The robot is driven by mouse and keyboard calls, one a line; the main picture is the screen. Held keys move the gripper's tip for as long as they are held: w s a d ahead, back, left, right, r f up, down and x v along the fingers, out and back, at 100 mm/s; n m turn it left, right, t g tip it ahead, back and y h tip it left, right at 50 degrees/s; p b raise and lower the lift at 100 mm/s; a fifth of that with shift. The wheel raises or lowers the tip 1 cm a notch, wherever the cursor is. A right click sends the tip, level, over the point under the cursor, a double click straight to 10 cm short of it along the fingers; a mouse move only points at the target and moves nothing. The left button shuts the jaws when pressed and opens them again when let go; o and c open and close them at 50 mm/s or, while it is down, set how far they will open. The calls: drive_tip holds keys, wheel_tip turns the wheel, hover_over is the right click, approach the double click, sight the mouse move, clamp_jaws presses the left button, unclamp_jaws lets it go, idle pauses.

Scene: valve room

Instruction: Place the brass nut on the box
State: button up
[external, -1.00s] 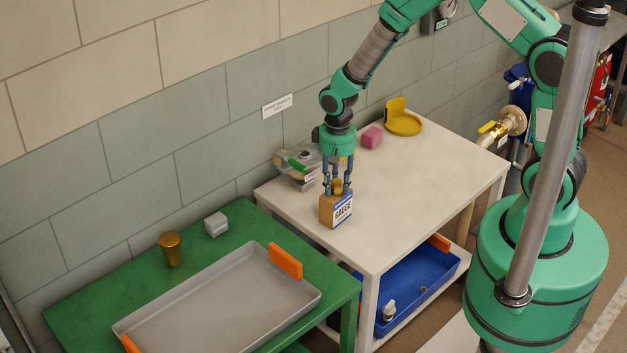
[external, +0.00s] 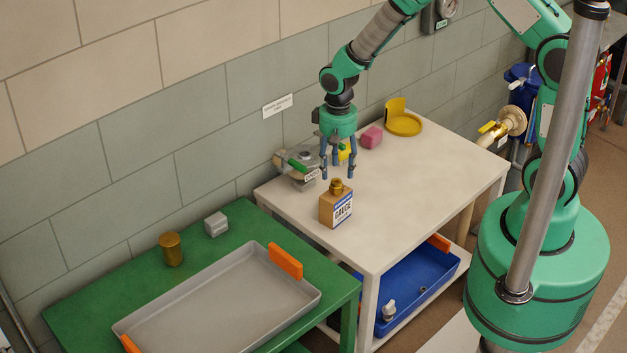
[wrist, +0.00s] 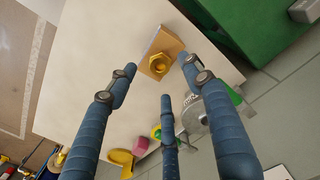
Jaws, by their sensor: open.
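The brass nut (external: 336,186) rests on top of the cardboard-brown box (external: 328,209), which has a white and blue label reading GAUGE and stands on the white table. In the wrist view the nut (wrist: 157,65) lies on the box top (wrist: 166,42), beyond the fingertips. My gripper (external: 338,177) has three blue fingers; it is open and empty. It hangs above the table, just behind the box and apart from the nut. In the wrist view the spread fingers of my gripper (wrist: 158,85) show with nothing between them.
A grey valve part with a green handle (external: 300,167) stands close behind my gripper. A pink block (external: 372,137) and a yellow holder (external: 404,122) are at the table's back. The green table (external: 95,285) at left holds a grey tray (external: 215,300). The white table's right side is clear.

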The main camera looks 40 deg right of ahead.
wheel_tip(320, 180, up, 6)
drive_tip(key=shift+p, duration=0.3)
drive_tip(key=shift+r, duration=0.1)
idle(0.6)
wheel_tip(320, 180, up, 11)
drive_tip(key=t, duration=0.1)
hover_over(337, 181)
drive_tip(key=s+d, duration=0.3)
drive_tip(key=s+d+r+t, duration=0.25)
drive_tip(key=s+r, duration=0.35)
drive_tip(key=r, duration=0.5)
drive_tip(key=s+d+r+n+t, duration=0.1)
drive_tip(key=s+d+r, duration=0.1)
drive_tip(key=s+r, duration=0.3)
drive_tip(key=s+d+r+t, duration=0.1)
drive_tip(key=s+d+r, duration=0.2)
drive_tip(key=s, duration=1)
wheel_tip(337, 181, up, 3)
drive_tip(key=shift+s+d+r+n, duration=0.1)
drive_tip(key=shift+s+d+n, duration=0.1)
drive_tip(key=shift+s+n, duration=0.15)
